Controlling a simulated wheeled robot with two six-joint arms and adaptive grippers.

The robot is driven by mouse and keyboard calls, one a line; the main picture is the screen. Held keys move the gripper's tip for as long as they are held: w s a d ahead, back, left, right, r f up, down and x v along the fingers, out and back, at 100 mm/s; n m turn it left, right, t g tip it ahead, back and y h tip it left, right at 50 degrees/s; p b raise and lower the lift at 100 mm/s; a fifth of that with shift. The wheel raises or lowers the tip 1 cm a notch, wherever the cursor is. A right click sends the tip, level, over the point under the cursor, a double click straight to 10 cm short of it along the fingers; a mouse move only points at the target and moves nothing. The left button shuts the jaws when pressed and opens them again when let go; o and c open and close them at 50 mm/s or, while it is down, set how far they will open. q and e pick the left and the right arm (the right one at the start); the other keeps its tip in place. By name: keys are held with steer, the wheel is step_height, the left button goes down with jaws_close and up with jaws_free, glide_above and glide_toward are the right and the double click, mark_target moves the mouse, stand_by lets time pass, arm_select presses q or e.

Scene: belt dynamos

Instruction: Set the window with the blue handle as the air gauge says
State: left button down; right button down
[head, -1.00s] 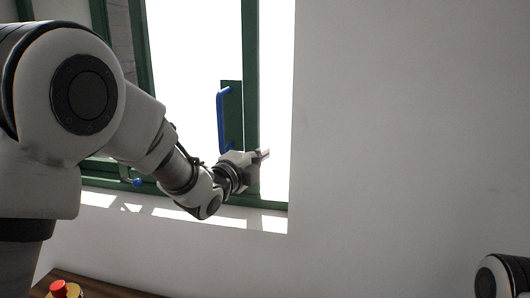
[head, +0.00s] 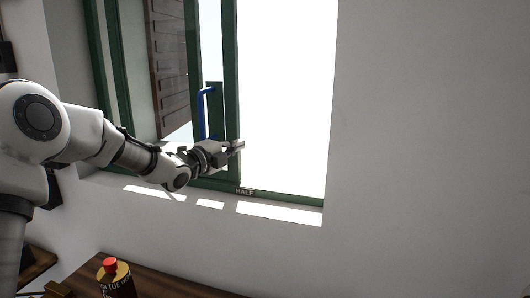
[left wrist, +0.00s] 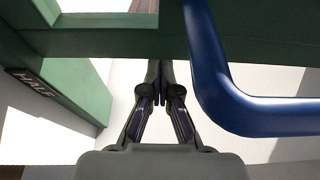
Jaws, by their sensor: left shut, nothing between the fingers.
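The green-framed window sash (head: 231,70) carries an upright blue handle (head: 201,115) near its right side. A wide bright gap lies right of the sash. A "HALF" label (head: 245,191) is on the lower frame, just below the sash's right edge; it also shows in the left wrist view (left wrist: 33,83). My left gripper (head: 238,146) is shut and empty by the lower right part of the sash. In the left wrist view its closed fingers (left wrist: 159,75) are beside the blue handle (left wrist: 262,115), not around it. Contact with the sash is unclear. I see no air gauge. My right gripper is out of view.
A dark can (head: 116,283) with a gold top and red cap stands on the wooden table (head: 165,284) below the window. A brown shutter (head: 168,60) shows behind the glass. The wall (head: 430,120) to the right is bare.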

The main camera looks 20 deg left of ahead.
arm_select(q)
steer(key=a, duration=0.6)
steer(key=shift+a+p, duration=0.3)
steer(key=shift+p, duration=0.15)
steer(key=shift+f, duration=0.1)
